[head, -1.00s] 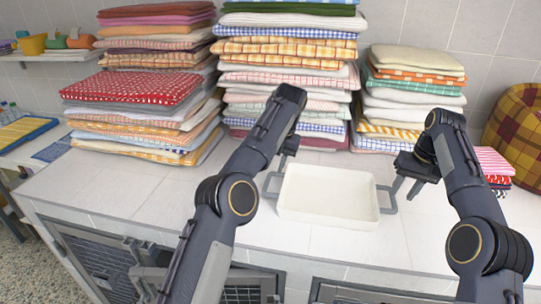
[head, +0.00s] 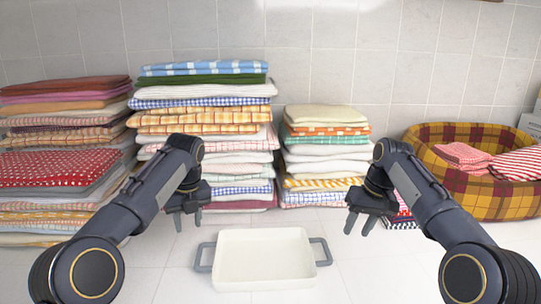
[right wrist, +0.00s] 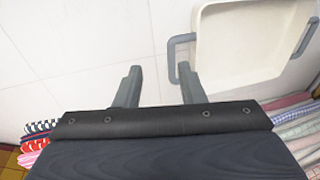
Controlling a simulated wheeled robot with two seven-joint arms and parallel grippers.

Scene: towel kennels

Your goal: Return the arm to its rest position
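My left gripper (head: 188,222) is open and empty above the counter, up and left of a white tray. My right gripper (head: 357,226) is open and empty above the counter, up and right of the tray. The white tray (head: 285,284) with grey side handles lies on the counter, and both grippers are apart from it. In the right wrist view, the two fingers of my right gripper (right wrist: 157,85) are spread with only counter between them. The tray also shows there (right wrist: 210,70), beyond the fingers.
Tall stacks of folded towels stand at the back: left (head: 60,172), middle (head: 205,128) and right (head: 325,140). A plaid basket (head: 510,200) with red and white cloths stands far right. Striped towels (right wrist: 36,135) lie near my right gripper. White counter (head: 170,280) around the tray is clear.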

